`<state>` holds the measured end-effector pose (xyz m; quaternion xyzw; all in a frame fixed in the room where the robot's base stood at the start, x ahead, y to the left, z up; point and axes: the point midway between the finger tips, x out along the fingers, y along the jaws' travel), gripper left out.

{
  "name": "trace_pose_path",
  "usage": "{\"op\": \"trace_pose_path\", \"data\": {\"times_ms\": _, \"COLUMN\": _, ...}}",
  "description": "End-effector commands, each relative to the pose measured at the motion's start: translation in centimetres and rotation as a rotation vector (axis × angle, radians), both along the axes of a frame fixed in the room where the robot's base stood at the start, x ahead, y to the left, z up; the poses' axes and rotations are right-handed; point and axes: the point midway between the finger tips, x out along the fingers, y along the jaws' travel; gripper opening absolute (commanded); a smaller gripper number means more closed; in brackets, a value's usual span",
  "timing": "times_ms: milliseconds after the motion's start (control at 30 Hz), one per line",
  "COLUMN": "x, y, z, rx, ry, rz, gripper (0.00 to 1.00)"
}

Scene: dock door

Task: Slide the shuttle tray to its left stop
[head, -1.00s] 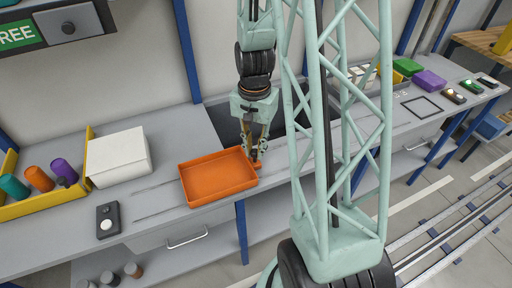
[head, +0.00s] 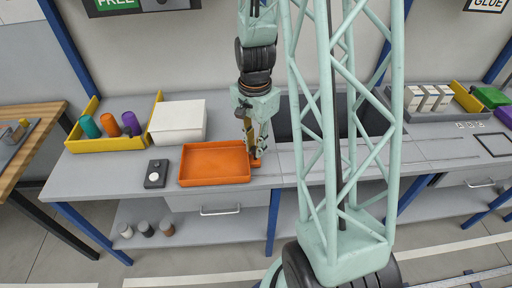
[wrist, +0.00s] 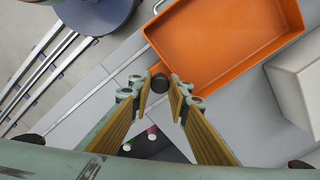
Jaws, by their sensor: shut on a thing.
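The shuttle tray (head: 215,165) is a shallow, empty orange tray lying flat on the grey bench. Its left edge is close to the black switch box. It also fills the upper right of the wrist view (wrist: 225,45). A small dark round knob (wrist: 161,83) stands at the tray's near corner in the wrist view. My gripper (head: 255,154) is at the tray's right end, shut on this knob. In the wrist view the gripper's fingers (wrist: 163,95) lie either side of the knob. I cannot make out the left stop in these frames.
A black switch box (head: 156,174) with a white button sits just left of the tray. A white box (head: 178,121) stands behind it. A yellow bin (head: 108,143) with several coloured cylinders is at the back left. The bench to the right has bare track lines.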

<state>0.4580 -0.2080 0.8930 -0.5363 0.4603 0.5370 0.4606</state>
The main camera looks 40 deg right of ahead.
Motion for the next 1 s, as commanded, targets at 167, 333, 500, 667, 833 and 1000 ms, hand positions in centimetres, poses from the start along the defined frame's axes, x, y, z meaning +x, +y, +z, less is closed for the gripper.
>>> {"op": "trace_pose_path", "data": {"times_ms": 167, "x": 0.20, "y": 0.09, "z": 0.03, "rx": -0.001, "ry": -0.002, "rz": -0.003, "gripper": 0.00}}
{"op": "trace_pose_path", "data": {"times_ms": 333, "x": 0.24, "y": 0.11, "z": 0.03, "rx": -0.001, "ry": -0.002, "rz": -0.002, "gripper": 0.00}}
{"op": "trace_pose_path", "data": {"times_ms": 500, "x": 0.21, "y": 0.10, "z": 0.03, "rx": -0.001, "ry": -0.002, "rz": -0.002, "gripper": 0.30}}
{"op": "trace_pose_path", "data": {"times_ms": 667, "x": 0.17, "y": 0.08, "z": 0.02, "rx": -0.001, "ry": -0.002, "rz": -0.002, "gripper": 0.30}}
{"op": "trace_pose_path", "data": {"times_ms": 833, "x": 0.15, "y": 0.07, "z": 0.03, "rx": 0.000, "ry": -0.001, "rz": -0.002, "gripper": 0.30}}
{"op": "trace_pose_path", "data": {"times_ms": 1000, "x": 0.17, "y": 0.06, "z": 0.29, "rx": -0.001, "ry": -0.002, "rz": -0.002, "gripper": 0.30}}
